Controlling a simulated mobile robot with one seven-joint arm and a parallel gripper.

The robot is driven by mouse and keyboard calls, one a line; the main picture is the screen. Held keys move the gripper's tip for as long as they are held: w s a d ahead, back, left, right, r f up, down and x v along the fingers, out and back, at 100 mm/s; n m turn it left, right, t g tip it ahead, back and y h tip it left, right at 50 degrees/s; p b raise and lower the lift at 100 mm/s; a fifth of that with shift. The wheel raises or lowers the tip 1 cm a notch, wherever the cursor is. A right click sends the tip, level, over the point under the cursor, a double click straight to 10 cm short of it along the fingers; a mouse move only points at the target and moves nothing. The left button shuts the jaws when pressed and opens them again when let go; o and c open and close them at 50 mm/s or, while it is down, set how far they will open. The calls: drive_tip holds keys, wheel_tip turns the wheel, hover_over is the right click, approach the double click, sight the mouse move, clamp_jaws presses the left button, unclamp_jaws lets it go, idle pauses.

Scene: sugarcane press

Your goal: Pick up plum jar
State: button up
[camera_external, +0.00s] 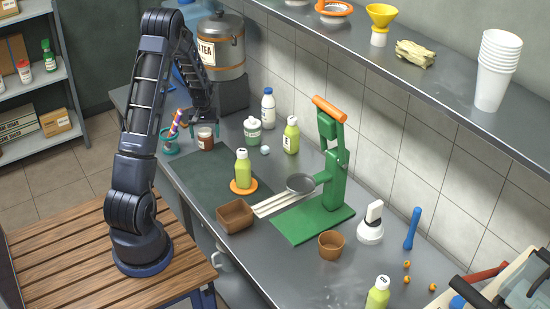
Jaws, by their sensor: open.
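A small dark-red jar with a pale label (205,139), which looks like the plum jar, stands upright on the grey counter at the back left. My gripper (204,122) points down just above and around the top of this jar. The jaws are open. The fingers partly overlap the jar's top, and I cannot tell whether they touch it.
A teal holder with colourful sticks (170,143) stands close left of the jar. A green-labelled jar (252,130) and a white bottle (268,105) are to its right. A tea urn (222,50) is behind. The dark mat (205,175) in front is mostly clear.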

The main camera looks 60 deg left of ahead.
sight(206, 138)
wheel_tip(206, 138, down, 4)
drive_tip(key=shift+r, duration=0.25)
drive_tip(key=shift+c, duration=0.5)
drive_tip(key=c, duration=1.1)
drive_tip(key=shift+r, duration=0.1)
